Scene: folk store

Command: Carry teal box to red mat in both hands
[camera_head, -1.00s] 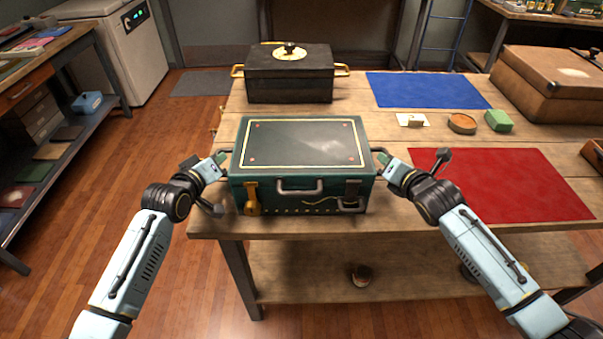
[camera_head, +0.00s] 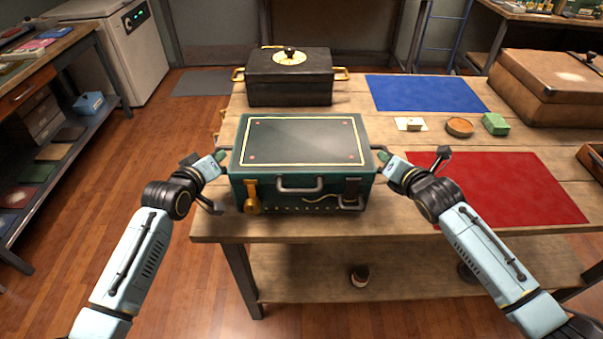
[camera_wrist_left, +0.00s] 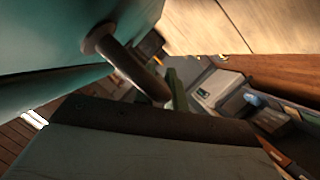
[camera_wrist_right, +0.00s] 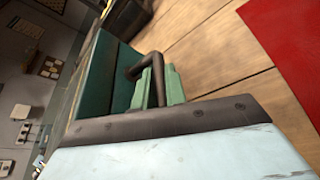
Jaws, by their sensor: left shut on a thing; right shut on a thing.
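The teal box (camera_head: 300,180) with a yellow-lined lid is upright at the table's near left part. I cannot tell whether its underside clears the tabletop. My left gripper (camera_head: 221,157) is shut on the box's left side handle (camera_wrist_left: 128,65). My right gripper (camera_head: 383,158) is shut on the right side handle (camera_wrist_right: 126,68). The box's teal wall fills the upper left of the left wrist view (camera_wrist_left: 50,30). The red mat (camera_head: 510,190) lies flat and bare to the right of the box; it also shows in the right wrist view (camera_wrist_right: 290,45).
A black box (camera_head: 289,84) with brass handles stands behind the teal box. A blue mat (camera_head: 425,93) lies at the back. A small card (camera_head: 411,125), a round orange dish (camera_head: 459,127) and a green block (camera_head: 495,124) sit behind the red mat. A brown case (camera_head: 550,88) stands at right.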

